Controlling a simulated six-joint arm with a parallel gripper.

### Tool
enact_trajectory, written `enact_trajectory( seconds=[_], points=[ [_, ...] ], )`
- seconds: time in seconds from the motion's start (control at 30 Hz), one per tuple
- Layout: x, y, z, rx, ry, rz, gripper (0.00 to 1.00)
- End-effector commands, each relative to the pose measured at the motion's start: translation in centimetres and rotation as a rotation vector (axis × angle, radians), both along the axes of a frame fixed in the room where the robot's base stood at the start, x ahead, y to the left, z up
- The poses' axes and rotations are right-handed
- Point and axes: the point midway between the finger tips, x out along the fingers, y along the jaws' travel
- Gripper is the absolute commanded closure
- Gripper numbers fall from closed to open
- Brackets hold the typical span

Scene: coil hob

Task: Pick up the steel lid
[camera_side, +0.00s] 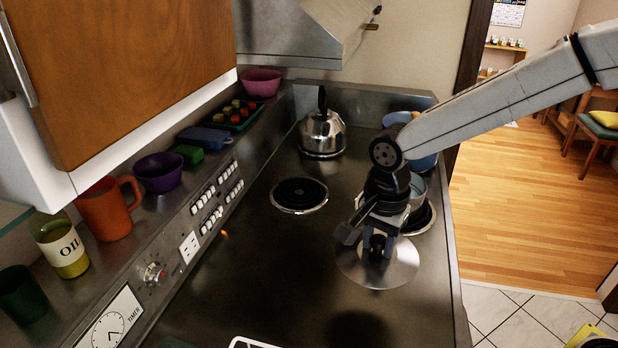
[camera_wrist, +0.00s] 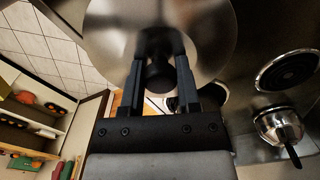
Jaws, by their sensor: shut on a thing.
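The steel lid (camera_side: 392,274) is a shiny round disc with a dark knob, below my gripper (camera_side: 377,243) at the right front of the hob in the side view. My gripper points down and is shut on the knob. In the wrist view the lid (camera_wrist: 107,30) fills the top middle, and its black knob (camera_wrist: 158,76) sits between the two fingers. The lid looks about level. A dark round patch lies on the hob in front of it; I cannot tell exactly how high the lid is. My gripper hides part of the lid.
A steel kettle (camera_side: 322,133) stands on the back left coil. The left coil (camera_side: 300,194) is bare. A pot (camera_side: 417,190) and a blue pot (camera_side: 428,162) stand behind my gripper. A shelf with an orange mug (camera_side: 106,210) and bowls runs along the left.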

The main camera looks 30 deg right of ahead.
Motion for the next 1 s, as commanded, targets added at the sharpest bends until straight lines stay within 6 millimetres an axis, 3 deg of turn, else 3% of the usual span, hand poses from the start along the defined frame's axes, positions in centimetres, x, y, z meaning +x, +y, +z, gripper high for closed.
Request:
enact_trajectory(
  seconds=[0.77, 1.0],
  points=[
    [-0.5, -0.2, 0.3, 0.000, -0.001, 0.000, 1.00],
    [0.7, -0.7, 0.4, 0.000, 0.000, -0.003, 1.00]
  ],
)
